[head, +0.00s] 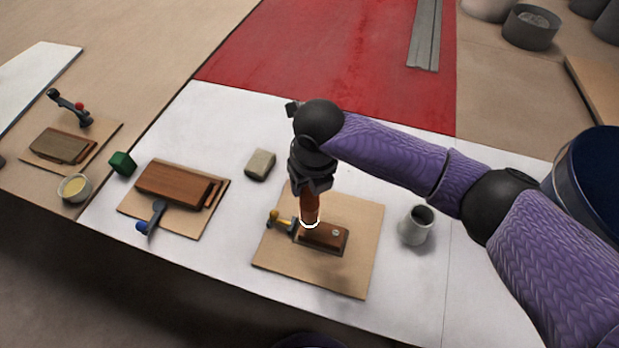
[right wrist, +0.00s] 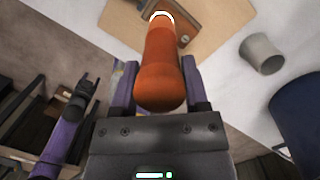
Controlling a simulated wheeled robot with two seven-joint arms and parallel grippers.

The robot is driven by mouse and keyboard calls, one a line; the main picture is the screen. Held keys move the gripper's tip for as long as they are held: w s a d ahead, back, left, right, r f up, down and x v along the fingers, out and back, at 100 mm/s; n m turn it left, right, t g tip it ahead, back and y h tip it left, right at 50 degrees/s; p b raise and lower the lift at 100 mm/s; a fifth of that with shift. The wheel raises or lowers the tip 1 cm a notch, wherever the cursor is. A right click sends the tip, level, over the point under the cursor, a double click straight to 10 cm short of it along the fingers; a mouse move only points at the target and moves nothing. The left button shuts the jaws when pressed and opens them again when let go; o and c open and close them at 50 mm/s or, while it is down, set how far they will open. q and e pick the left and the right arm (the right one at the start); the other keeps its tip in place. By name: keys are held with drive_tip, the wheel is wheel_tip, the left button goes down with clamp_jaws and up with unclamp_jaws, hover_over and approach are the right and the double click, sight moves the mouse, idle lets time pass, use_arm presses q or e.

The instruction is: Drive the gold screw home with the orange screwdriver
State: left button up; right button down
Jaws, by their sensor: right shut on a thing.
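My right gripper (head: 310,186) is shut on the orange screwdriver (head: 309,208), and the handle fills the jaws in the right wrist view (right wrist: 160,75). The screwdriver points down, its white-ringed lower end over a small brown wooden block (head: 322,238). I cannot tell if its tip touches anything. The block lies on a tan board (head: 352,272), with a yellow-knobbed clamp (head: 281,221) at its left end. A small pale round spot shows on the block's right part. I cannot make out the gold screw. My left gripper (right wrist: 84,90) shows small in the right wrist view, apparently open and empty.
A grey cup (head: 415,226) stands right of the board, and a beige block (head: 260,165) lies behind-left. Further left are a brown block (head: 172,184), a blue-knobbed clamp (head: 152,217), a green cube (head: 122,163) and a bowl (head: 74,187). A dark blue bin (head: 598,185) stands right.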

idle(0.3)
drive_tip(key=shift+f, duration=0.3)
idle(0.7)
drive_tip(key=shift+f, duration=0.1)
idle(0.5)
drive_tip(key=shift+f, duration=0.15)
idle(0.5)
wheel_tip(320, 180, up, 7)
drive_tip(key=p, duration=0.7)
drive_tip(key=shift+p, duration=0.35)
